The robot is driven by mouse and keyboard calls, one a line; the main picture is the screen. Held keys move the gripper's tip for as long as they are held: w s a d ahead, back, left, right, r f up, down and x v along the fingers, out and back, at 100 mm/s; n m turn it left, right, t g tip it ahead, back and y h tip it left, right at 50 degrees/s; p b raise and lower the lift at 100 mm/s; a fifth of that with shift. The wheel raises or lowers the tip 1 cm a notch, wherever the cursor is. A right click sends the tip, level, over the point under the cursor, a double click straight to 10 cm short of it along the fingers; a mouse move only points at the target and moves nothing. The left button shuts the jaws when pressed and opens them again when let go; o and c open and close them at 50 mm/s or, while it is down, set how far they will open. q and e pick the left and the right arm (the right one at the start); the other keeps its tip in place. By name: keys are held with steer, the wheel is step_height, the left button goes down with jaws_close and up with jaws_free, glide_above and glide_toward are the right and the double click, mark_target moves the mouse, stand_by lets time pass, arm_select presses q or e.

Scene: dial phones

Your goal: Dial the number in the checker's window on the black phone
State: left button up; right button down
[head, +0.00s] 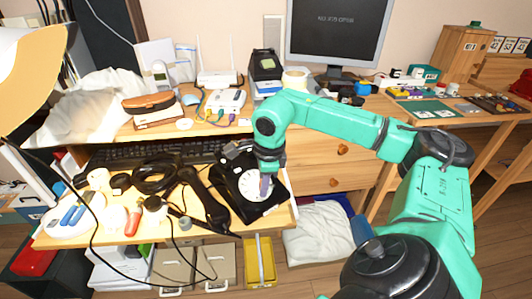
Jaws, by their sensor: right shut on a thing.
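The black phone (272,207) stands on the pull-out desk shelf at the middle, its round white dial (251,183) facing up. A black handset (203,203) lies off the phone, to its left. My right gripper (265,186) points down over the right part of the dial. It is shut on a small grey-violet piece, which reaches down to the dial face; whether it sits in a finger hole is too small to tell. The gripper hides part of the dial and the phone's body. My left gripper is not in view.
A keyboard (150,153) lies behind the phone. Black cables, a screwdriver with a red handle (133,222) and other tools crowd the shelf's left. A lamp shade (32,75) hangs at the upper left. A monitor (338,30) and a wooden box (458,52) stand behind.

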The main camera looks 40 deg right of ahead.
steer(key=shift+w+a+r+p, duration=0.15)
steer(key=shift+a+r+p, duration=0.05)
steer(key=shift+a+p, duration=0.35)
steer(key=shift+w+f, duration=0.1)
